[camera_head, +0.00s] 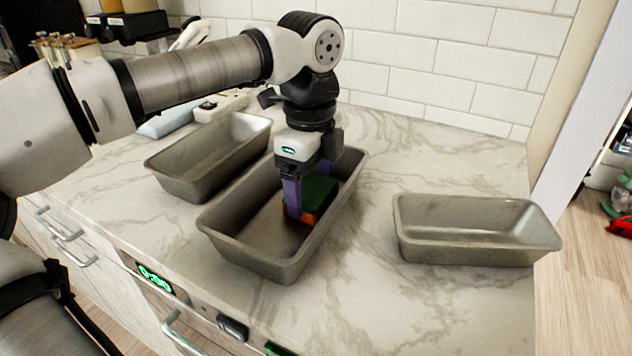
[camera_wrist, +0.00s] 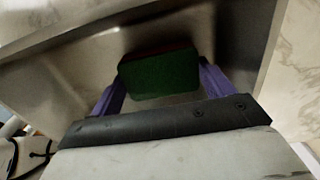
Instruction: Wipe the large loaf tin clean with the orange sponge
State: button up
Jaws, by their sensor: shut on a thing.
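The large loaf tin (camera_head: 262,258) is the middle one of three grey metal tins on the marble counter. Dark marks show on its inside. My gripper (camera_head: 308,200) reaches down into this tin, its purple fingers shut on the orange sponge (camera_head: 308,217). The sponge has a green upper face and an orange lower part, which is low inside the tin. In the wrist view the sponge (camera_wrist: 158,75) shows mostly its green face between the two fingers. Whether its underside touches the tin floor is hidden.
A second loaf tin (camera_head: 170,180) stands at the back left, close to the middle tin. A third tin (camera_head: 480,249) stands at the right near the counter edge. Tiled wall (camera_head: 430,65) closes the back. Bare marble (camera_head: 365,270) lies between the middle and right tins.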

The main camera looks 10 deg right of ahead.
jog(key=shift+s+a+r, duration=0.1)
jog(key=shift+s+a, duration=1.1)
jog(key=shift+s, duration=0.35)
jog(key=shift+s+a, duration=1.25)
jog(key=shift+s, duration=0.3)
jog(key=shift+s+a+r, duration=0.1)
jog(key=shift+s+a, duration=1.1)
jog(key=shift+s, duration=0.35)
jog(key=shift+s+a, duration=0.75)
jog(key=shift+a, duration=0.35)
jog(key=shift+s+a, duration=0.75)
jog(key=shift+a, duration=0.35)
